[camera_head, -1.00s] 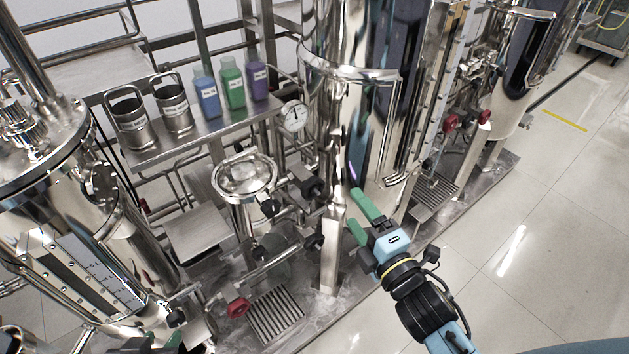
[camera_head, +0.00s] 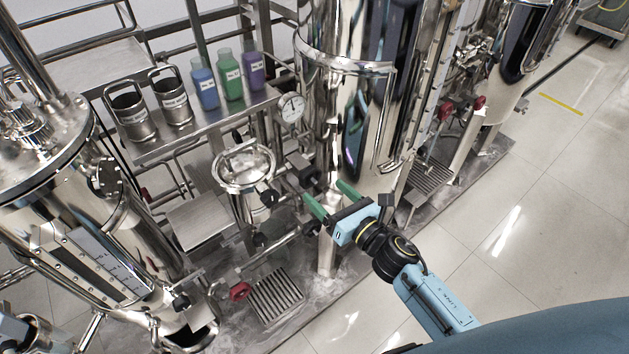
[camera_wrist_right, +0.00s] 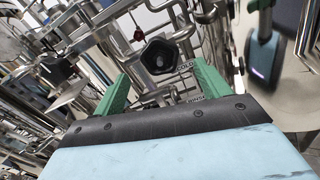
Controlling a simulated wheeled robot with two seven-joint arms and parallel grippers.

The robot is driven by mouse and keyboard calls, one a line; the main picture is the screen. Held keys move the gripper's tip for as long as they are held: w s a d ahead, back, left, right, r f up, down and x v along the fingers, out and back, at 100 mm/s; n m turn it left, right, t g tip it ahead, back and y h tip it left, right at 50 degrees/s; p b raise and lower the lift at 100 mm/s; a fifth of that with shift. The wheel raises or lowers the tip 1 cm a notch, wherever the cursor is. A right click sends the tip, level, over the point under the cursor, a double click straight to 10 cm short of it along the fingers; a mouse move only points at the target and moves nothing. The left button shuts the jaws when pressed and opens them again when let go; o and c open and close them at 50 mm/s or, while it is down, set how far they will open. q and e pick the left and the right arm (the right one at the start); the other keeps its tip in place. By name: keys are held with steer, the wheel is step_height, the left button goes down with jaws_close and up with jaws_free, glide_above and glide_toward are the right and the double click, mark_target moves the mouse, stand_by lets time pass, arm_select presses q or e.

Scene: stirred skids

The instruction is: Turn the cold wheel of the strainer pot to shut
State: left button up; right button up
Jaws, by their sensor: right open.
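The strainer pot (camera_head: 243,168) is a steel pot with a round lid, left of centre in the head view, with pipes and black wheels beside it. In the right wrist view a black lobed wheel (camera_wrist_right: 160,55) sits just beyond my fingertips, with a label reading COLD beside it. In the head view it seems to be the dark wheel (camera_head: 311,177) just ahead of the fingers. My right gripper (camera_head: 322,188) is open, its green fingers spread to either side of the wheel's line and apart from it. My left gripper's fingers are not seen.
Other black wheels (camera_head: 268,198) and a red wheel (camera_head: 239,291) stand close by on the pipework. A tall polished vessel (camera_head: 345,110) rises right behind my right gripper. A shelf (camera_head: 190,145) holds bottles and steel jugs. The floor (camera_head: 530,220) at right is clear.

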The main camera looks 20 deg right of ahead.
mark_target(313, 179)
steer(key=x, duration=0.4)
steer(key=shift+w, duration=0.1)
steer(key=shift+w+a+b, duration=0.25)
steer(key=shift+w+b, duration=0.05)
steer(key=shift+w, duration=0.25)
steer(key=c, duration=1)
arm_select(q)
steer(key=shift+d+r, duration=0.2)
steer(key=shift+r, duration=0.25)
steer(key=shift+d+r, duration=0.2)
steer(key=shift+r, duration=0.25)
arm_select(e)
steer(key=shift+o, duration=0.2)
